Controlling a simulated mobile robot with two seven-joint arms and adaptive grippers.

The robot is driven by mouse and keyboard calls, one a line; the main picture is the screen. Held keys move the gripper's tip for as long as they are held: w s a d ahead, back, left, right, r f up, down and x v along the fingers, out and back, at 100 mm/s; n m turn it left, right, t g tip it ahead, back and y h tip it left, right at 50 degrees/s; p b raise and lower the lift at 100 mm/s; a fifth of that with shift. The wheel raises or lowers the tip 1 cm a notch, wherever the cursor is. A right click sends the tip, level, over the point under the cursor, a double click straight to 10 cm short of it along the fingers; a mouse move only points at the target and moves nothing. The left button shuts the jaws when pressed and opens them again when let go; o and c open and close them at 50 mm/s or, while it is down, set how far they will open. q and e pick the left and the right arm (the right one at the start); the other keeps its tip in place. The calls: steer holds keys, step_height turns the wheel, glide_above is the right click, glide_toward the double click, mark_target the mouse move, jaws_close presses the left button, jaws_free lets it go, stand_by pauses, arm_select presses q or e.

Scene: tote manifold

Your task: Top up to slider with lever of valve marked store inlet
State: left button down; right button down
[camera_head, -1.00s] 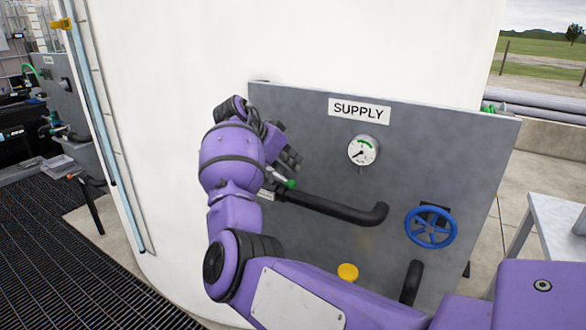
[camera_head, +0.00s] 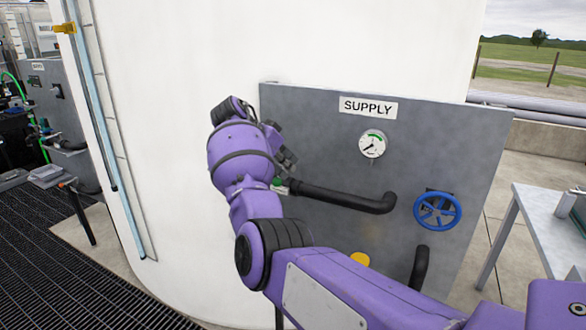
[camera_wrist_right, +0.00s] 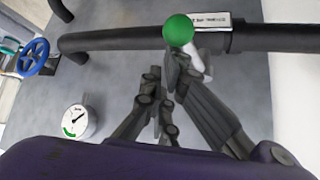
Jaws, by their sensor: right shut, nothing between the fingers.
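The valve lever with a green knob (camera_wrist_right: 179,30) sits on a black pipe (camera_wrist_right: 120,39) of the SUPPLY panel (camera_head: 320,240). Its pale shaft (camera_wrist_right: 194,66) shows beneath the knob. A white label (camera_wrist_right: 208,19) on the pipe is too small to read. My right gripper (camera_wrist_right: 165,110) is shut and empty, close beside the lever; whether it touches cannot be told. In the head view this gripper (camera_head: 286,162) is partly hidden by its wrist, just above the green knob (camera_head: 276,183). A yellow slider (camera_head: 64,27) sits high on a bluish sight tube (camera_head: 90,95). My left gripper is out of view.
A dial gauge (camera_head: 372,144), a blue handwheel (camera_head: 437,210) and a yellow cap (camera_head: 360,258) are on or by the panel. The white tank (camera_head: 180,80) stands behind my arm. A grey table (camera_head: 530,220) is at right, and dark grating (camera_head: 50,250) at lower left.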

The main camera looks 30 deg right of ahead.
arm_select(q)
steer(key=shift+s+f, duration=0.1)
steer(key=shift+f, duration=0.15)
arm_select(e)
steer(key=shift+w+a+f, duration=0.1)
steer(key=shift+w+a, duration=0.35)
steer(key=shift+a, duration=0.25)
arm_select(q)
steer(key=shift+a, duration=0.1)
arm_select(e)
steer(key=shift+w+a, duration=0.15)
steer(key=shift+a, duration=0.05)
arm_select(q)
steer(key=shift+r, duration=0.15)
